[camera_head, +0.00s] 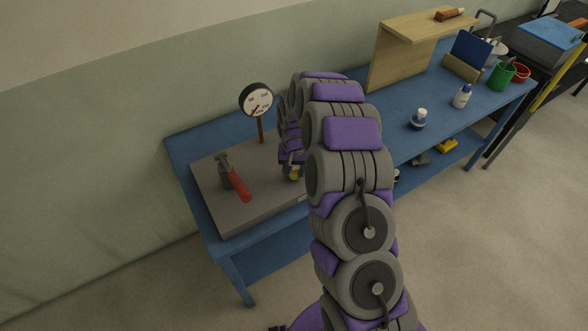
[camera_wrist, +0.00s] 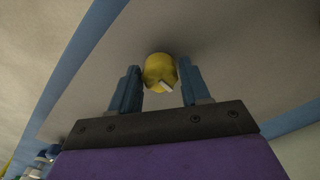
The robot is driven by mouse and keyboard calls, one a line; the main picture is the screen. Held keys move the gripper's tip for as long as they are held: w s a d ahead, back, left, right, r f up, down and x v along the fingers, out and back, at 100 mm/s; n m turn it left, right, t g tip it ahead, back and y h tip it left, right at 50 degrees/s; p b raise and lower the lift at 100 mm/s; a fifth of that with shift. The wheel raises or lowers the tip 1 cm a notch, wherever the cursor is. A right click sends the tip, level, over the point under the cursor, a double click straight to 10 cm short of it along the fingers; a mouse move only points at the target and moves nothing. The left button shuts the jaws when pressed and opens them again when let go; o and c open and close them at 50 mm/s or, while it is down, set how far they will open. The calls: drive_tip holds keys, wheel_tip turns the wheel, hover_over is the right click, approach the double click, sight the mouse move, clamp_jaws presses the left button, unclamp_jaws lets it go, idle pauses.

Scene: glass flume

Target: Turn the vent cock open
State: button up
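A round yellow knob with a small white mark, apparently the vent cock, shows in the wrist view (camera_wrist: 158,68). In the head view only a bit of yellow (camera_head: 294,174) shows below my gripper (camera_head: 290,163), beside my arm. In the wrist view my gripper (camera_wrist: 158,80) has its two fingers apart, one on each side of the knob near the tips. My arm hides much of this spot in the head view.
A grey slab (camera_head: 225,217) on the blue bench (camera_head: 385,95) carries a red-handled lever or tool (camera_head: 238,185) left of my gripper. A round dial gauge (camera_head: 257,100) stands on a post behind. A wooden shelf (camera_head: 400,50), bottle (camera_head: 462,96) and green cup (camera_head: 502,76) are farther right.

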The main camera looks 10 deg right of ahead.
sight(294, 170)
drive_tip(key=o, duration=0.3)
wheel_tip(294, 170, up, 17)
drive_tip(key=p, duration=0.2)
drive_tip(key=shift+r, duration=0.15)
idle(0.7)
drive_tip(key=s+r+n, duration=0.1)
drive_tip(key=s+r, duration=0.3)
drive_tip(key=s, duration=0.6)
drive_tip(key=s+r+n+g+b, duration=0.1)
drive_tip(key=s+r, duration=0.2)
drive_tip(key=s, duration=0.7)
drive_tip(key=s+r+n, duration=0.1)
drive_tip(key=s+r, duration=0.3)
drive_tip(key=s, duration=0.6)
drive_tip(key=s+f, duration=0.1)
drive_tip(key=s, duration=1.1)
drive_tip(key=shift+s+f+g, duration=0.15)
drive_tip(key=shift+f+g, duration=0.2)
drive_tip(key=shift+g, duration=0.05)
